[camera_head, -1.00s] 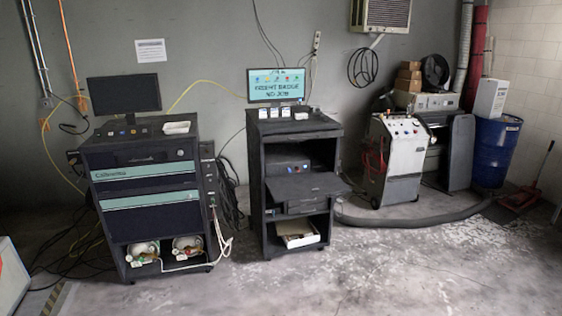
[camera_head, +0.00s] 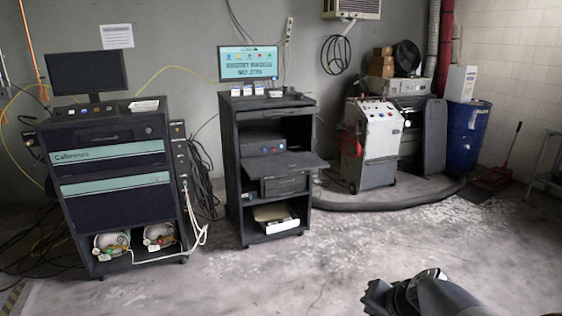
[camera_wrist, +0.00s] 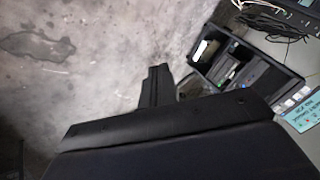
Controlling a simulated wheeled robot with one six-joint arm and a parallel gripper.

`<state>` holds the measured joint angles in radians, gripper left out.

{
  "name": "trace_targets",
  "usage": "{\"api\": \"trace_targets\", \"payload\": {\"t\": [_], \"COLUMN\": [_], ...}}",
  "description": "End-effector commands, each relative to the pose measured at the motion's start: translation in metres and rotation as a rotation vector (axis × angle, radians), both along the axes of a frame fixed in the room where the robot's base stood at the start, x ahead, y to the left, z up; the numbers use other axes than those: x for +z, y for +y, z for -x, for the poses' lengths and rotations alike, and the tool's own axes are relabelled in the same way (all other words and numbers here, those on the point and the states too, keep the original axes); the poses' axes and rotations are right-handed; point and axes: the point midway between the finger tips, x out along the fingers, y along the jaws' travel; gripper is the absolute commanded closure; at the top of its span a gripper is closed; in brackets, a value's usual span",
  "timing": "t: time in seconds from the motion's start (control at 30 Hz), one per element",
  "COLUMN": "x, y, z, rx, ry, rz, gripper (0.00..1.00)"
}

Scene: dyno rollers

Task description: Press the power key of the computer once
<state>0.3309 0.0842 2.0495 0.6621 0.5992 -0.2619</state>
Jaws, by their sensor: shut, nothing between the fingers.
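In the head view, the middle black cabinet (camera_head: 228,170) holds a dark computer-like box (camera_head: 266,147) with small lit spots on its upper shelf. A screen (camera_head: 248,64) on top reads roughly "INSERT BADGE NO JOB". Another dark tower unit (camera_head: 181,160) stands against the left cabinet's right side. I cannot make out which part is the power key. My gripper (camera_wrist: 158,72) is shut and empty in the wrist view, over bare floor and apart from the cabinet (camera_wrist: 278,72), which shows tilted at upper right. My dark arm shows at the head view's bottom right.
The left cabinet (camera_head: 110,187) carries a dark monitor (camera_head: 86,72) and has gauges at its base. A pull-out shelf (camera_head: 282,163) juts from the middle cabinet. A grey wheeled machine (camera_head: 380,145) and a thick hose (camera_head: 405,204) lie right. The concrete floor in front is clear.

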Motion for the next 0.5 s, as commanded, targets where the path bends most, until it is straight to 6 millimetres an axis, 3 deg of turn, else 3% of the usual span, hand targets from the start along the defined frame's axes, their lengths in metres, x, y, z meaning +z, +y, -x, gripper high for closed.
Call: {"api": "trace_targets", "payload": {"t": [0.03, 0.3, 0.5], "x": [-0.031, -0.101, -0.139], "y": [-0.010, -0.078, -0.130], "z": [-0.016, -0.094, -0.127], "rx": [-0.061, -0.377, -0.564], "ry": [-0.019, -0.159, -0.248], "rz": [-0.054, -0.314, -0.441], "gripper": [1.00, 1.00, 1.00]}}
